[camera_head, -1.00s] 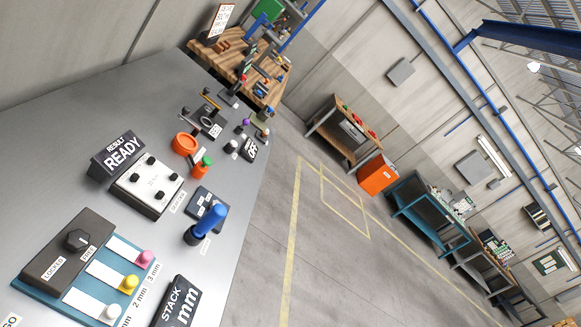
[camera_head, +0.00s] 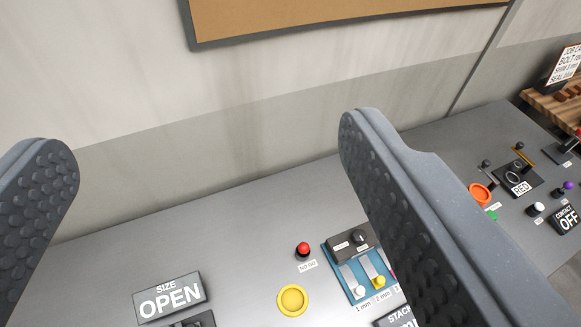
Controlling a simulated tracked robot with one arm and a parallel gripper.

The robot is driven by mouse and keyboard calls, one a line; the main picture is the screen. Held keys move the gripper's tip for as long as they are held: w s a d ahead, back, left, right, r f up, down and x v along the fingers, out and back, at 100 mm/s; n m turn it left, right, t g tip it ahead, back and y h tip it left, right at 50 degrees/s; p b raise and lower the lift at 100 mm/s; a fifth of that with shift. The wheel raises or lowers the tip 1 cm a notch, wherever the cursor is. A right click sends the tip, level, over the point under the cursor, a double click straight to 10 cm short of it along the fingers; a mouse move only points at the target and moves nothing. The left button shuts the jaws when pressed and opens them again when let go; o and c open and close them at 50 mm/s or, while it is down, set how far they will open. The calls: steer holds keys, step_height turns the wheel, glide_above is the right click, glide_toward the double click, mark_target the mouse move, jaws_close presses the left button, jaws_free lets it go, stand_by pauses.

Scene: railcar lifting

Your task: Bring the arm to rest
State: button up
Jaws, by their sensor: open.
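My gripper (camera_head: 210,150) shows large in the camera view, with one dark, studded finger at the left edge and the other right of the middle. The fingers are wide apart with nothing between them. They stand over the grey bench (camera_head: 130,245) and in front of the wall. The right finger hides part of the bench top. The rest of my arm is not in view.
A cork board (camera_head: 330,15) hangs on the wall. A wooden table (camera_head: 560,105) stands far right.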

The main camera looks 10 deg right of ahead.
steer(key=shift+f, duration=0.1)
step_height(320, 180, down, 14)
steer(key=b, duration=1.4)
steer(key=shift+f+b, duration=0.25)
steer(key=shift+b, duration=0.1)
